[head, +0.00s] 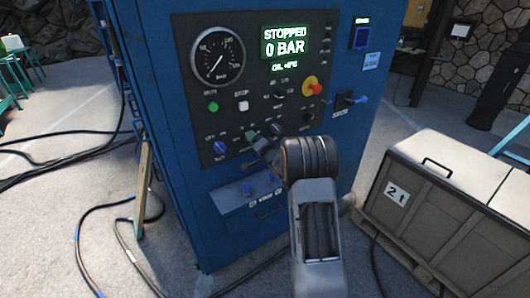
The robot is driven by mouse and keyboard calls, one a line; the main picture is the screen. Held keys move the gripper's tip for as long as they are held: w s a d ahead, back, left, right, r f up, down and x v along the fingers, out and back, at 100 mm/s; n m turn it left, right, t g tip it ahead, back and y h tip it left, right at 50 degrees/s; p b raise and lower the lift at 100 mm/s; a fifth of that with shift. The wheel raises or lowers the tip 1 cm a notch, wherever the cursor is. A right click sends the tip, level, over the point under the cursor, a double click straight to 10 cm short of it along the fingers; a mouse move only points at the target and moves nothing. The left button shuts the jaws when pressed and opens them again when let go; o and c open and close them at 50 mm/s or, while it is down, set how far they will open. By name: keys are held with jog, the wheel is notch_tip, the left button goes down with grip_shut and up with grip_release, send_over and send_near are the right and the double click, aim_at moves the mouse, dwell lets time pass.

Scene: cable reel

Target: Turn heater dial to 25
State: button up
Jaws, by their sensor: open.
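The blue control cabinet (178,150) stands in the middle with a dark panel (240,75) on its front. The panel carries several knobs, with labels too small to read, so I cannot tell for certain which is the heater dial. A black dial (280,90) with marks around it sits under the display. My gripper (260,142) is open at the panel's lower edge. My wrist hides part of it, and contact with a knob cannot be told.
The display (283,42) reads STOPPED, 0 BAR, with a small oil temperature line. A grey crate (450,190) stands at the right on a pallet. Black cables (75,150) lie on the left floor.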

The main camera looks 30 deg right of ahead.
jog(key=s+d+b, duration=0.1)
jog(key=s, duration=1)
jog(key=shift+s+d, duration=0.15)
jog(key=shift+s, duration=0.1)
